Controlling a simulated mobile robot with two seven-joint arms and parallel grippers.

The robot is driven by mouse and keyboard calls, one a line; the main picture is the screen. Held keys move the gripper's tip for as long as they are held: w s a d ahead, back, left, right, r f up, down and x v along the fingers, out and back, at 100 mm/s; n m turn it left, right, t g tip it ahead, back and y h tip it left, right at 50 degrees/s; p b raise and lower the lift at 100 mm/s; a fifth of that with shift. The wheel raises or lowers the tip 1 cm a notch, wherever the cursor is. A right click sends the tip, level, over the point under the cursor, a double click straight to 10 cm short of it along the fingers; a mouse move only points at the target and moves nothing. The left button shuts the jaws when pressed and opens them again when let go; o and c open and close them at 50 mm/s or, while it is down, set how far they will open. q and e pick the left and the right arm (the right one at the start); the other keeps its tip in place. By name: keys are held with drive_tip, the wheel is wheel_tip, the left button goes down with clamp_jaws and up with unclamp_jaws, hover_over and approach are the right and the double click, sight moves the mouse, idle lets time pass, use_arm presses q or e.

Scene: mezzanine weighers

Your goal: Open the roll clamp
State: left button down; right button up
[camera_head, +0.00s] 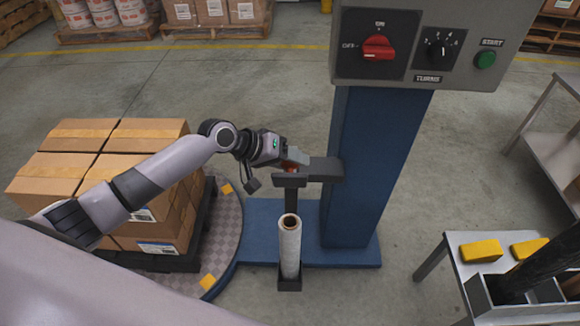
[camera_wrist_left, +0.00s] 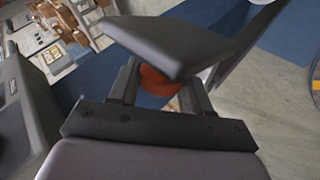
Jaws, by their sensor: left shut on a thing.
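The roll clamp (camera_head: 289,181) is a dark plate on a dark bracket (camera_head: 325,169) on the blue column. A red-orange part (camera_head: 291,167) shows at its top, partly hidden by my left gripper (camera_head: 283,161). In the left wrist view the red-orange part (camera_wrist_left: 158,81) sits between my two fingers, which are shut on it, with a dark plate (camera_wrist_left: 170,45) in front. Below the clamp, a white film roll (camera_head: 289,248) with a brown core stands upright on a dark lower holder (camera_head: 289,284). A dark post (camera_head: 290,201) shows between clamp and roll. My right gripper is not in view.
The blue column (camera_head: 365,165) carries a grey control panel (camera_head: 425,40) with a red switch, a dial and a green button. Stacked cartons (camera_head: 110,160) stand on a pallet on the round turntable (camera_head: 228,235) at left. A bench (camera_head: 462,245) with yellow blocks stands at right.

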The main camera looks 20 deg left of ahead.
use_arm(q)
drive_tip(key=w+a+r+n+g, duration=0.1)
drive_tip(key=w+r+g, duration=0.1)
drive_tip(key=w+r, duration=0.1)
drive_tip(key=shift+w+a+r+p, duration=0.2)
drive_tip(key=shift+w+r+p, duration=0.15)
drive_tip(key=shift+w, duration=0.55)
drive_tip(key=c, duration=0.6)
unclamp_jaws()
drive_tip(key=v, duration=0.7)
drive_tip(key=shift+a+f, duration=0.1)
drive_tip(key=shift+a, duration=0.1)
